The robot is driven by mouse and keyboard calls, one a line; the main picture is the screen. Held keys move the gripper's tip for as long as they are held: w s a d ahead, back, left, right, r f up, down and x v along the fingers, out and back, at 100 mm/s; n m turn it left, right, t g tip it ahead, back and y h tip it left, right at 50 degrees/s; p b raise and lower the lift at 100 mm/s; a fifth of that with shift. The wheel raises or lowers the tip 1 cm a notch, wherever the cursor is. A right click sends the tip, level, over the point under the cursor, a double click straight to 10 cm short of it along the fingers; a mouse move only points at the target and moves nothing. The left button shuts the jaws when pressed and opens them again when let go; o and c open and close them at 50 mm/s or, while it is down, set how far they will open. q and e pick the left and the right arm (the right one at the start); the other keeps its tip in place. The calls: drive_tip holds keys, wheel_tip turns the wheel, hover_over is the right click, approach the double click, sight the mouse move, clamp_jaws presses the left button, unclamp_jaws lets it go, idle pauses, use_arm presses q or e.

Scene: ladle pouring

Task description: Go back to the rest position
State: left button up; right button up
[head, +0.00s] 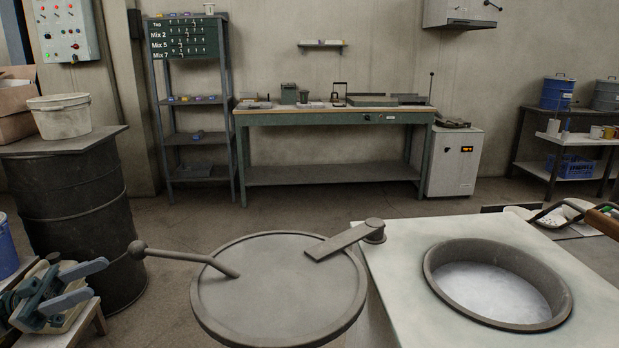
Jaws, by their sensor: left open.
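My left gripper (97,277) is at the lower left of the head view. Its two grey-blue fingers are apart, with nothing seen between them. It is over or beside a small pale bench (88,318); I cannot tell whether it touches anything there. My right gripper is not in view. The round furnace opening (497,282) at the right holds a pale silvery melt. Its round lid (280,285) is swung aside to the left, with a ball-ended handle (180,256).
A dark drum (75,215) with a white bucket (60,117) stands at the left. A green workbench (335,118) and shelf rack (190,138) line the back wall. A brown-handled tool (604,221) lies at the right edge. Floor is free before the workbench.

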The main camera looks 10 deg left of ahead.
use_arm(q)
drive_tip(key=w+d+f+n+t+y, duration=0.25)
drive_tip(key=d+f+n+t, duration=0.2)
drive_tip(key=d+f, duration=0.25)
drive_tip(key=w+d+f+n+t+y, duration=0.2)
drive_tip(key=w+d+f+n+t, duration=0.2)
drive_tip(key=d+f+t, duration=0.25)
drive_tip(key=s+d+f+n+t+y, duration=0.2)
drive_tip(key=d+f+n+y, duration=0.4)
drive_tip(key=d+f+y, duration=0.5)
drive_tip(key=s+d+f+n+g+y, duration=0.25)
drive_tip(key=s+d+f+g, duration=0.25)
drive_tip(key=s+f, duration=0.65)
drive_tip(key=s+d+f+m+g+y, duration=0.1)
drive_tip(key=s+d+f+g, duration=0.15)
drive_tip(key=s, duration=0.55)
drive_tip(key=s+d+f+g+y, duration=0.1)
drive_tip(key=s+f+g, duration=0.15)
drive_tip(key=s, duration=0.55)
drive_tip(key=s+a+f+g+p, duration=0.1)
drive_tip(key=s+a+f+p, duration=0.1)
drive_tip(key=f+p, duration=1.3)
drive_tip(key=shift+a+f+y, duration=0.4)
drive_tip(key=shift+a+f, duration=0.25)
drive_tip(key=shift+f, duration=0.05)
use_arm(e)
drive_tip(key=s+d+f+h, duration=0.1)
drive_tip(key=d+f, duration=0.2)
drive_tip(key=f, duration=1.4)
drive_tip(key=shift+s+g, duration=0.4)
